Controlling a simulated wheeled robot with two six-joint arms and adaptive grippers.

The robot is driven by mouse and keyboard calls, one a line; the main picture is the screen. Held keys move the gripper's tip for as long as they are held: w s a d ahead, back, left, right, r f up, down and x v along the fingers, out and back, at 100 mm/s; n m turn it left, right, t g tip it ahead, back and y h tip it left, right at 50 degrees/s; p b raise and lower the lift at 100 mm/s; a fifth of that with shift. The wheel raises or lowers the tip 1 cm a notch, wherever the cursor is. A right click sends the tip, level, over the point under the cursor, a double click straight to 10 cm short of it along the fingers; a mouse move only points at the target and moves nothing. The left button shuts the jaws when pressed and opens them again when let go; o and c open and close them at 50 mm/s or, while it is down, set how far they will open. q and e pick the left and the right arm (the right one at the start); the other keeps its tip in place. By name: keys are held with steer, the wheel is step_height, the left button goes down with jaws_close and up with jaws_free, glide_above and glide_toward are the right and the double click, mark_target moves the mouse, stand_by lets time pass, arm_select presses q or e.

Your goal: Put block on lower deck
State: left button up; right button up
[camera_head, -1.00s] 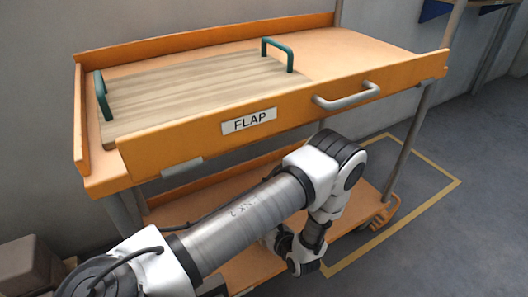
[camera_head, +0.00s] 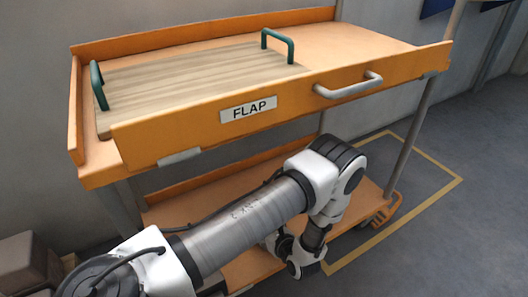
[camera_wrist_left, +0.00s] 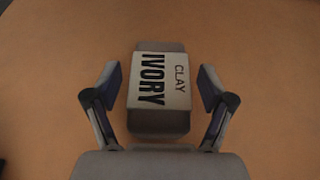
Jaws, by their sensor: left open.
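In the left wrist view, a grey block (camera_wrist_left: 161,92) labelled "IVORY CLAY" rests on an orange surface. My left gripper (camera_wrist_left: 160,80) is open, with one finger on each side of the block and a gap visible at both sides. In the head view, the lower deck (camera_head: 252,268) of the orange trolley shows under the upper deck. My left arm reaches low in front of it, and its gripper and the block are hidden there. My right gripper is not in view.
The trolley's upper deck (camera_head: 352,45) carries a wooden board (camera_head: 200,80) with green handles. Its front flap (camera_head: 300,98), labelled "FLAP", has a grey handle (camera_head: 348,86) and overhangs my arm. Brown boxes (camera_head: 28,265) stand at lower left. Yellow-lined floor lies to the right.

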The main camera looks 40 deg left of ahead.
arm_select(q)
steer(key=p+v, duration=0.1)
steer(key=v, duration=0.2)
steer(key=p+v, duration=0.1)
steer(key=v, duration=0.1)
steer(key=p+v, duration=0.1)
steer(key=v, duration=0.2)
steer(key=shift+d+r, duration=0.25)
steer(key=shift+r, duration=0.2)
steer(key=p+v, duration=0.1)
steer(key=p, duration=0.1)
steer(key=p+v, duration=0.2)
steer(key=shift+d+f, duration=0.1)
steer(key=shift+f, duration=0.2)
